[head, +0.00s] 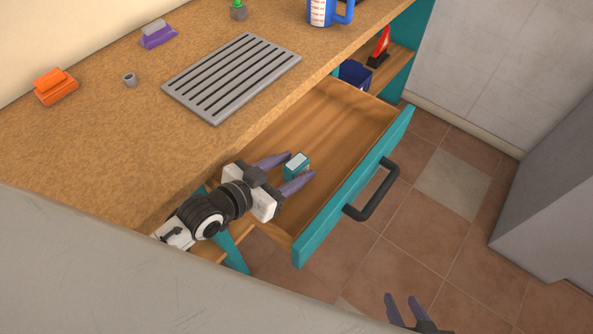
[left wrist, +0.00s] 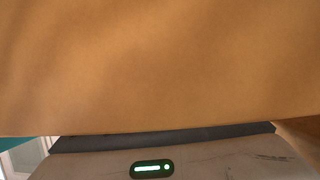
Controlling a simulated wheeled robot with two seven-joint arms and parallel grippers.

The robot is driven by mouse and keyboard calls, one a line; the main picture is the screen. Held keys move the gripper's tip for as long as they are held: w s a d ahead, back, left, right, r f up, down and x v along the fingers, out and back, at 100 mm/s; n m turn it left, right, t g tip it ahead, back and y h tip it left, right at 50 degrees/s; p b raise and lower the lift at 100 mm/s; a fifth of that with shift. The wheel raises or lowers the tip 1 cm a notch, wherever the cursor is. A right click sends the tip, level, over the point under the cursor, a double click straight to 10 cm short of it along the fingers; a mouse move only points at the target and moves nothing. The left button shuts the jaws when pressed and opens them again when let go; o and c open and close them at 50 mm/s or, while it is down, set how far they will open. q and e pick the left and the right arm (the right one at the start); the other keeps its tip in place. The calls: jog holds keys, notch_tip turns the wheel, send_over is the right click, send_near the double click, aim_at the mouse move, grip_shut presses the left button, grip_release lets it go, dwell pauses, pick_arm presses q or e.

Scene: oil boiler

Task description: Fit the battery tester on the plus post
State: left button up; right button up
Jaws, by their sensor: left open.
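A small teal box with a pale top (head: 296,167), perhaps the battery tester, is in the open wooden drawer (head: 345,125). My left gripper (head: 300,165) reaches into the drawer. Its two purple fingers are apart, one on each side of the box; I cannot tell whether they touch it. My right gripper (head: 405,301) is at the bottom edge of the head view, fingers apart and empty over the floor. I cannot make out a plus post.
The teal drawer front (head: 350,195) has a black handle (head: 374,190). Tiled floor right of it is clear.

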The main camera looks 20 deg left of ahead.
pick_arm(q)
jog(key=shift+w+d+f, duration=0.3)
jog(key=shift+w, duration=0.3)
jog(key=c, duration=1.2)
notch_tip(320, 180, up, 10)
jog(key=shift+r+p, duration=0.1)
jog(key=shift+p, duration=0.65)
